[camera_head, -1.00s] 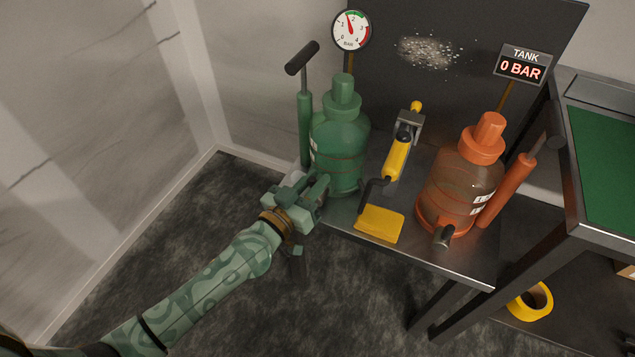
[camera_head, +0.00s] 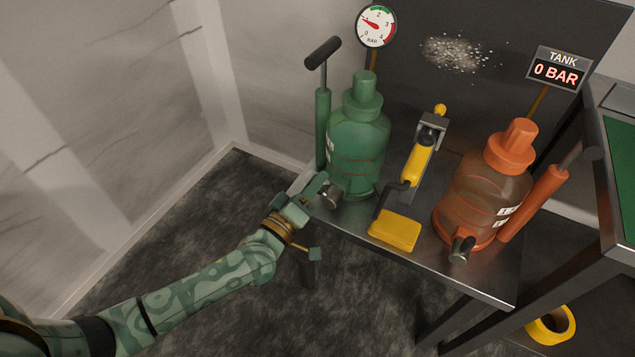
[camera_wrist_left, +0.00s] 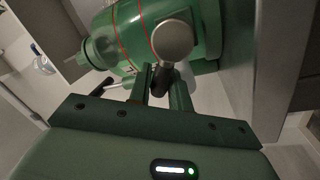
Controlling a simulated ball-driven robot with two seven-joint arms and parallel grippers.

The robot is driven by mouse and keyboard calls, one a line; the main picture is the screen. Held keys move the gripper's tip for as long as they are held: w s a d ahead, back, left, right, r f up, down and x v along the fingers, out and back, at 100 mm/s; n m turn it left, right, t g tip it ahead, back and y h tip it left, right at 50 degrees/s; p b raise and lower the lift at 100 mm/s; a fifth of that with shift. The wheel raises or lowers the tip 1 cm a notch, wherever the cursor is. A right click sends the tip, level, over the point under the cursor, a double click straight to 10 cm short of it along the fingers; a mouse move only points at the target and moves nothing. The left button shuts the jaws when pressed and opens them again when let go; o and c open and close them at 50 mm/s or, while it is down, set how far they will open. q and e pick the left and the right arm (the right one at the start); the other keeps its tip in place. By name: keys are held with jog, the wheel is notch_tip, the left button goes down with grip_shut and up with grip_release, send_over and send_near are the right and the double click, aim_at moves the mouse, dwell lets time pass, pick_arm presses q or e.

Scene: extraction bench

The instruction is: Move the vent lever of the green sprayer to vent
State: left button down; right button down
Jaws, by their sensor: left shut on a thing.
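The green sprayer (camera_head: 357,140) stands at the left end of the metal bench, its pump handle (camera_head: 322,53) up at its left. A round grey valve knob (camera_head: 331,194) sits low on its front; in the left wrist view the knob (camera_wrist_left: 172,38) is large and close. My left gripper (camera_head: 318,191) is at the sprayer's base. In the left wrist view its fingers (camera_wrist_left: 163,88) are shut on the dark vent lever (camera_wrist_left: 161,78) below the knob. The gauge (camera_head: 376,25) above the green sprayer has its red needle pointing left, near 1. My right gripper is out of view.
An orange sprayer (camera_head: 484,185) stands at the bench's right under a sign (camera_head: 556,70) reading 0 BAR. A yellow tape roll (camera_head: 551,325) is on a lower shelf.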

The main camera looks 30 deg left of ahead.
pick_arm(q)
jog(key=shift+a+f+n, duration=0.1)
jog(key=shift+f+n, duration=0.15)
jog(key=shift+n, duration=0.25)
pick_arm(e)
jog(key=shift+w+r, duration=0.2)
pick_arm(q)
jog(key=c, duration=1.4)
grip_release()
jog(key=shift+o, duration=0.3)
jog(key=shift+s, duration=0.1)
